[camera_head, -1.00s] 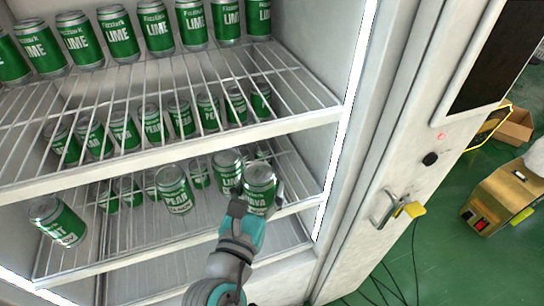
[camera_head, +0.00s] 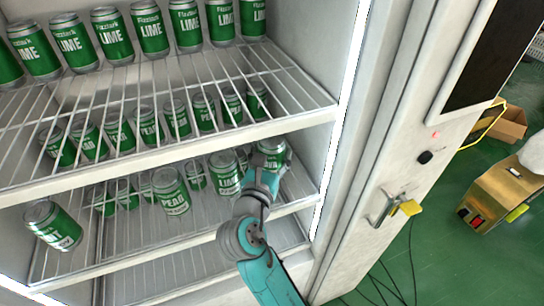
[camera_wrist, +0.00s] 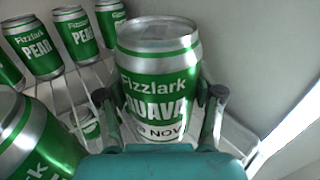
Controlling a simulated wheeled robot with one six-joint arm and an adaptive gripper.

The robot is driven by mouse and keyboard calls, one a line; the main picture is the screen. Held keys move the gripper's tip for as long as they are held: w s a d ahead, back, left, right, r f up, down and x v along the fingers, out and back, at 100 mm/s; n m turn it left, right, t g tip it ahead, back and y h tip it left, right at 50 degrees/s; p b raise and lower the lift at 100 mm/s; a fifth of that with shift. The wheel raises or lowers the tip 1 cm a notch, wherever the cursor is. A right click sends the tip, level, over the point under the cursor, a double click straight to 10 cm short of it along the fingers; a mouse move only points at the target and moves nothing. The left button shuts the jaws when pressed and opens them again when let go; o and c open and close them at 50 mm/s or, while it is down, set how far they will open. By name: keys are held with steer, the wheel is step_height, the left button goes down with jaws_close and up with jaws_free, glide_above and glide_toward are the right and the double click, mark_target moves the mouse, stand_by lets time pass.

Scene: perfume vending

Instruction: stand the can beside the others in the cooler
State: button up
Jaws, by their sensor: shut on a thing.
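My gripper (camera_wrist: 160,112) is shut on a green and silver guava can (camera_wrist: 158,70), with a finger on each side of it. I cannot tell whether the guava can touches the shelf.
The top shelf holds several lime cans (camera_head: 150,28). The cooler's right wall (camera_head: 318,70) is close beside the guava can. The shelf's front right is bare.

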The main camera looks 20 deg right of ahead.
steer(key=shift+f, duration=0.45)
steer(key=shift+f, duration=0.1)
steer(key=o, duration=1.3)
steer(key=shift+f, duration=0.1)
steer(key=shift+o, duration=0.2)
steer(key=shift+r, duration=0.2)
steer(key=v, duration=1.2)
